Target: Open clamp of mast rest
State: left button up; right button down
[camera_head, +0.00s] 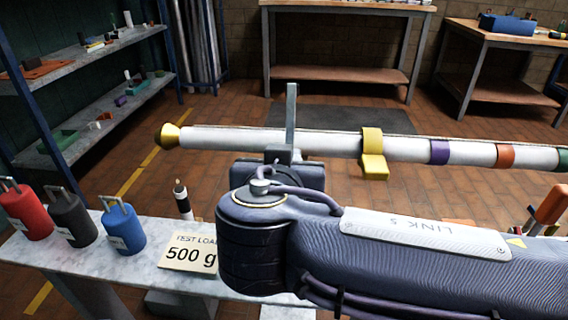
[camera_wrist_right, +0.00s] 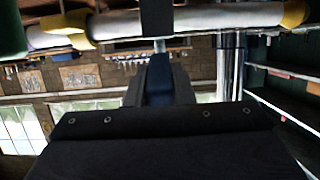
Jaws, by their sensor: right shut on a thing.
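A white mast (camera_head: 225,139) with a gold tip and coloured bands lies level across the head view. A grey upright bar (camera_head: 291,105) with a dark block at its foot crosses the mast near its tip end. In the right wrist view the mast (camera_wrist_right: 215,18) runs along the top, crossed by a dark clamp part (camera_wrist_right: 156,17). My right gripper (camera_wrist_right: 158,78) is below the mast, shut on a blue handle (camera_wrist_right: 158,92) with a thin metal stem towards the clamp part. In the head view my right arm hides much of this. My left gripper is not in view.
A marble bench (camera_head: 75,258) holds red (camera_head: 26,210), black (camera_head: 72,218) and blue (camera_head: 122,228) weights. A "500 g" test load sign (camera_head: 188,252) and a dark-and-white pen-like object (camera_head: 182,200) stand near my arm. Shelves are at left, worktables behind. A yellow clip (camera_head: 373,155) is around the mast.

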jog(key=c, duration=1.2)
grip_release()
jog(key=shift+f, duration=0.1)
jog(key=shift+c, duration=0.2)
jog(key=p+v, duration=0.2)
jog(key=v, duration=0.6)
